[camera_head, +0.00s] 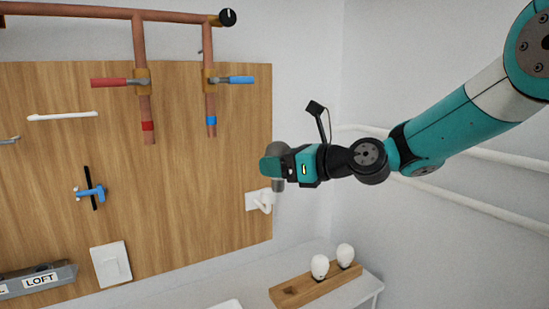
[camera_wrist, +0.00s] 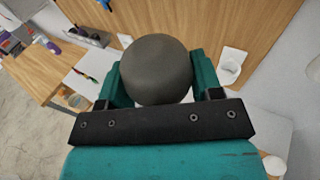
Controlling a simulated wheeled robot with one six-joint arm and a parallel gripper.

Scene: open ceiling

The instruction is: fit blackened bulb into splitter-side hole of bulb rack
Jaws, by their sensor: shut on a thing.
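My gripper (camera_head: 273,168) is raised in front of the wooden wall panel, shut on the blackened bulb. The bulb shows as a dark grey round top (camera_wrist: 157,70) between the teal fingers in the wrist view. The bulb rack (camera_head: 318,288) is a wooden block on the white counter, below and to the right of my gripper. It holds two white bulbs (camera_head: 320,266) (camera_head: 345,254) in its middle and right places. Its left end shows an empty dark recess.
A white fitting (camera_head: 262,200) juts from the panel just below my gripper. Pipes with a red-handled valve (camera_head: 120,82) and a blue-handled valve (camera_head: 232,80) hang above left. White pipes (camera_head: 470,191) run along the right wall. The space above the rack is clear.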

